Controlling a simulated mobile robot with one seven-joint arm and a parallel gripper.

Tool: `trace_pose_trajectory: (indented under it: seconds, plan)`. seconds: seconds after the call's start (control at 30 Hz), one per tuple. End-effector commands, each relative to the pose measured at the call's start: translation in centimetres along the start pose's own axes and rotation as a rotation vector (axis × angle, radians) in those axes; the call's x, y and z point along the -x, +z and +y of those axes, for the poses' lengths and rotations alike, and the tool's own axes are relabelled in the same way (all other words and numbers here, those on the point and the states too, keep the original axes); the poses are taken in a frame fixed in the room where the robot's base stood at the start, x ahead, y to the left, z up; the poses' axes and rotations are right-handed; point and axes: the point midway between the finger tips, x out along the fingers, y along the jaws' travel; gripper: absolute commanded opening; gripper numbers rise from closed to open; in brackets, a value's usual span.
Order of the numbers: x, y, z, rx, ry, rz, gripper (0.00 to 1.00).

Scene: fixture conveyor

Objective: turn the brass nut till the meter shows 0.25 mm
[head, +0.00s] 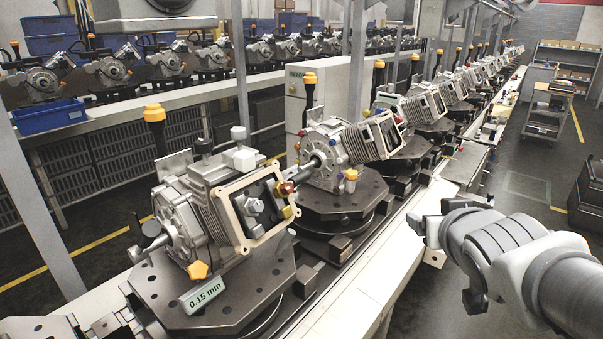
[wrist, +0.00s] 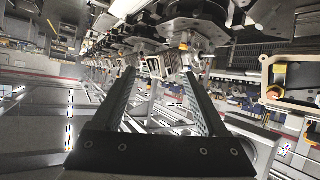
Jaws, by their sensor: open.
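The nearest engine (head: 205,205) stands on a dark fixture plate (head: 155,285), its cream-rimmed opening facing right. I cannot tell which of these two is the brass nut. The pale green meter (head: 205,293) at the plate's front edge reads 0.15 mm. My gripper (head: 425,226) is right of the engine, well apart from it. In the wrist view its fingers (wrist: 160,82) are spread and empty, with a cream-rimmed opening (wrist: 290,82) at the right.
More engines (head: 355,140) on plates run back along the line. A pale rail (head: 360,295) lies between the near plate and my arm. A post (head: 240,70) stands behind the near engine. Grey floor (head: 520,180) is open at the right, with a cart (head: 545,115) farther back.

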Motion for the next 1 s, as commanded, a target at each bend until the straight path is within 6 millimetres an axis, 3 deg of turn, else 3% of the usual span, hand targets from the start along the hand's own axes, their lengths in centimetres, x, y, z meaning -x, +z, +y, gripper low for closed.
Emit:
trace_pose_trajectory:
  seconds: [0.1,0.37,0.7,1.0]
  plan:
    - [-2.1,-0.8,-0.8,0.014,-0.065,0.113,0.76]
    - [-3.9,-1.5,-5.3,0.020,-0.339,0.312,0.76]
    - [-1.7,1.2,-11.5,-0.066,-0.800,0.393,0.76]
    - [-0.4,1.6,-13.1,-0.104,-0.928,0.391,0.76]
